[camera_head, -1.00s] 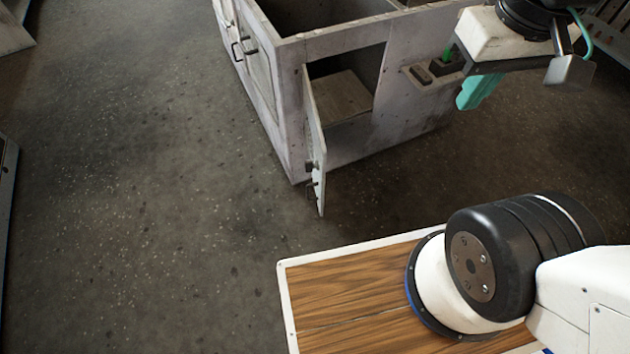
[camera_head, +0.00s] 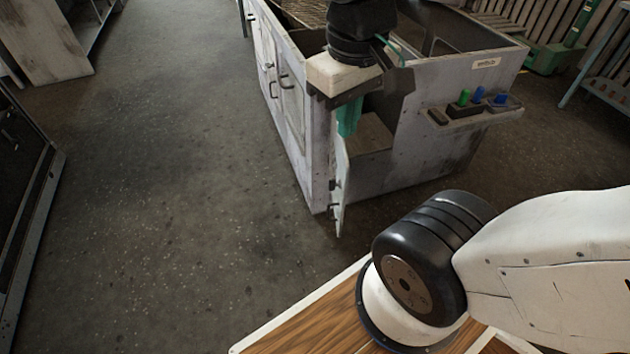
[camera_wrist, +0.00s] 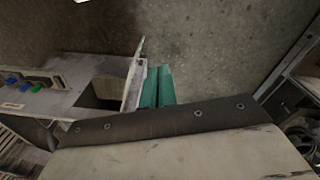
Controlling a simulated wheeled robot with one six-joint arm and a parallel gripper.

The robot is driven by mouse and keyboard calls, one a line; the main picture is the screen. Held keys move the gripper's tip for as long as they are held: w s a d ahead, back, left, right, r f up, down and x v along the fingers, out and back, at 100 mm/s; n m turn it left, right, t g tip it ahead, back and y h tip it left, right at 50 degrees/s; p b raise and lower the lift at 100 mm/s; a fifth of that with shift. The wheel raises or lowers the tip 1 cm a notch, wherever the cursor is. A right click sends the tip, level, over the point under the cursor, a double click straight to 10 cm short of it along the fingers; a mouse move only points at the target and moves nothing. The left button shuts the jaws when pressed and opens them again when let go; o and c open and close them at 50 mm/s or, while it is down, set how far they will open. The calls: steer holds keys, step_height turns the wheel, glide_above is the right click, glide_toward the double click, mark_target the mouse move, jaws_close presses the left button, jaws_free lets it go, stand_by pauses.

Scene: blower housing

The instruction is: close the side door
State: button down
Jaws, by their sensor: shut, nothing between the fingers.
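The side door (camera_head: 341,190) is a narrow pale panel on the grey-white blower housing (camera_head: 415,140). It stands open, swung out from the front corner and seen nearly edge-on. The dark opening (camera_head: 372,132) shows beside it. My gripper (camera_head: 348,120) has teal fingers pointing down near the door's upper end. In the wrist view the shut fingers (camera_wrist: 157,86) are right beside the door (camera_wrist: 133,82), on the side away from the opening. I cannot tell whether they touch it. Nothing is between the fingers.
A small ledge (camera_head: 470,112) with green and blue knobs sticks out right of the opening. Handled doors (camera_head: 285,90) are on the housing's left face. My wood-topped base is in the foreground. The floor (camera_head: 190,180) left of the housing is clear. A dark cabinet stands at the left edge.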

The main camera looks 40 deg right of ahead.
steer(key=w+d+f+n+g+h, duration=0.25)
steer(key=w+f, duration=0.35)
steer(key=w, duration=0.3)
steer(key=w+d+f+n+g+h, duration=0.1)
steer(key=w+f+n+g+h, duration=0.15)
steer(key=w+f, duration=0.45)
steer(key=n+h, duration=0.2)
steer(key=n, duration=0.4)
glide_toward(343, 182)
steer(key=shift+s+x, duration=0.15)
steer(key=shift+x, duration=1.15)
steer(key=shift+s+x, duration=0.1)
steer(key=shift+x, duration=1.15)
steer(key=shift+r, duration=0.15)
